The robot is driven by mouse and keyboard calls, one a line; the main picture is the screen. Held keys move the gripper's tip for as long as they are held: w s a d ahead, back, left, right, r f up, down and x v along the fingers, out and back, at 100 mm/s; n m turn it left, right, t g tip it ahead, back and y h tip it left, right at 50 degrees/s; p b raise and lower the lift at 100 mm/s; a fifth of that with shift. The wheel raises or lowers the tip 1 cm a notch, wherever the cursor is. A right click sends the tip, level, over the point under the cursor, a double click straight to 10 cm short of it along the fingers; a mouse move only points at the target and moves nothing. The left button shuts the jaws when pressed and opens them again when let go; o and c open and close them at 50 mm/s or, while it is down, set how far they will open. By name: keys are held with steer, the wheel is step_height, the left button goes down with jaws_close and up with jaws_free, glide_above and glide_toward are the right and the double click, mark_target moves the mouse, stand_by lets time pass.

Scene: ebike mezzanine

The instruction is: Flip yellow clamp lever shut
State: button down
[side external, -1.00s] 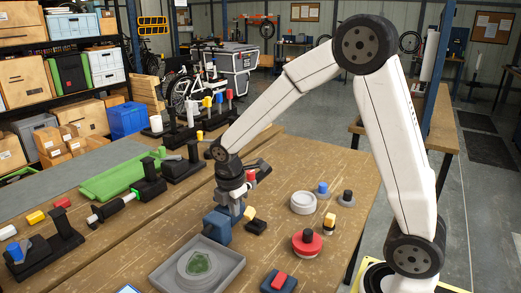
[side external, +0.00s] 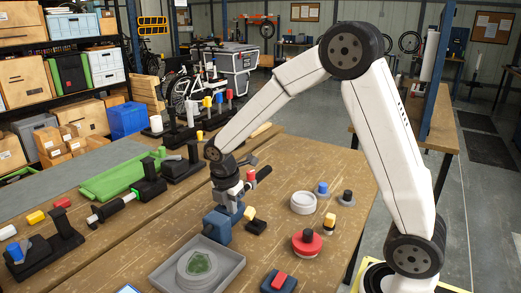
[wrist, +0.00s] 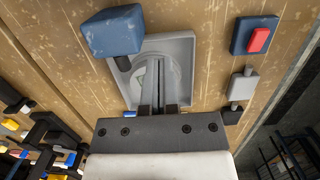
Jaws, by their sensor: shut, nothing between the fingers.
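A small yellow piece (side external: 249,213) shows at a black block (side external: 257,227) on the bench, just right of my gripper (side external: 238,208) in the side view; I cannot tell whether it is the yellow clamp lever or how it is set. My gripper points down beside a blue block (side external: 217,224), and the view does not settle whether it touches anything. In the wrist view, my gripper (wrist: 158,100) has its fingers together and empty, in front of a grey tray (wrist: 185,48). The blue block (wrist: 112,32) is left of the fingers there. No yellow lever shows clearly in that view.
The grey tray (side external: 232,277) holds a disc with a green badge. A red round knob (side external: 306,242), a white round piece (side external: 303,203) and a yellow-topped piece (side external: 329,220) stand to the right. A black-handled tool and red piece (side external: 251,175) are close behind my gripper. Black stands are at left.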

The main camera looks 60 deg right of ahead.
mark_target(252, 217)
steer(key=f, duration=0.3)
steer(key=d+f, duration=0.1)
steer(key=f, duration=0.5)
steer(key=shift+d, duration=0.2)
steer(key=shift+d+r, duration=0.3)
steer(key=shift+d, duration=0.3)
steer(key=shift+d+r, duration=0.3)
steer(key=shift+d, duration=0.3)
steer(key=shift+d+r, duration=0.3)
steer(key=shift+d, duration=0.3)
